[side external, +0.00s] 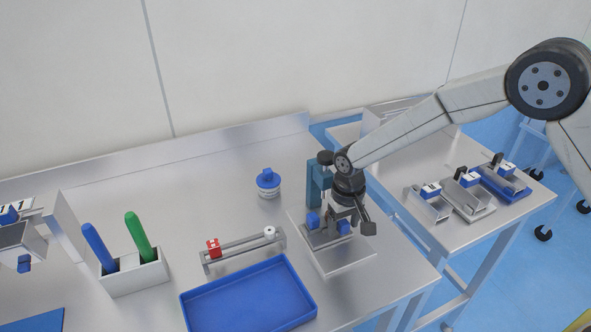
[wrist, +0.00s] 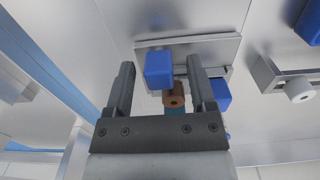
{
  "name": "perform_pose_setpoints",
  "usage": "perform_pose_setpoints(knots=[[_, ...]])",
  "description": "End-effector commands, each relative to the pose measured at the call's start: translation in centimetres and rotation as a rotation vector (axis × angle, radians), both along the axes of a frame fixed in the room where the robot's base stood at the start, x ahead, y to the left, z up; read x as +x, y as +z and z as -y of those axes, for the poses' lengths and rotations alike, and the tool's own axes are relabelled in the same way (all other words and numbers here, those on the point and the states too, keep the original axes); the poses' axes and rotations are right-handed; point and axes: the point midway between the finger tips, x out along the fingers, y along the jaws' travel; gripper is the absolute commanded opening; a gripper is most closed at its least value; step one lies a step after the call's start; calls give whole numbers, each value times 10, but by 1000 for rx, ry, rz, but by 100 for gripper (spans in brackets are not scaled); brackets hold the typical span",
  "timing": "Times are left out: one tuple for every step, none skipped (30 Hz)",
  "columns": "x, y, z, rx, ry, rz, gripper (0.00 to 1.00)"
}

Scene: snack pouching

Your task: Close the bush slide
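The bush slide seems to be the steel fixture (side external: 330,238) with blue blocks under my gripper, on the right part of the main table. One blue block (side external: 344,227) stands at its front right and another (side external: 313,220) at its left. In the wrist view the near blue block (wrist: 158,70) shows between my fingers, with a gap on both sides. The second block (wrist: 221,95) is beyond the right finger. A bronze ring-shaped bush (wrist: 174,98) shows between the fingers, partly hidden. My gripper (wrist: 160,65) is open and empty; its height above the block is unclear.
A teal post (side external: 318,188) stands just behind the fixture. To its left are a rail (side external: 243,248) with a red block and white roller, a blue tray (side external: 250,297), a blue-capped jar (side external: 268,183) and a holder (side external: 134,276) with two pens. Several small fixtures (side external: 468,195) occupy the right table.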

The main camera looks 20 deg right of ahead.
Motion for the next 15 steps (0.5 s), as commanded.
perform_pose_setpoints(knots=[[0, 0, 0, 0, 0, 0, 71], [0, 0, 0, 0, 0, -1, 71], [0, 0, 0, 0, 0, -1, 71], [0, 0, 0, 0, 0, -1, 71], [0, 0, 0, -1, 0, -1, 71], [0, 0, 0, -1, 0, -1, 71], [0, 0, 0, -1, 0, -1, 71], [0, 0, 0, -1, 0, -1, 71], [0, 1, 0, -1, 0, -1, 71], [0, 2, 0, -1, 0, -1, 71], [0, 3, 0, 0, 0, -1, 71], [0, 5, 0, 0, 0, -1, 71], [0, 7, 0, 0, 0, 0, 71], [0, 10, 0, 0, 0, 0, 71], [0, 13, 0, 0, 0, 0, 71]])
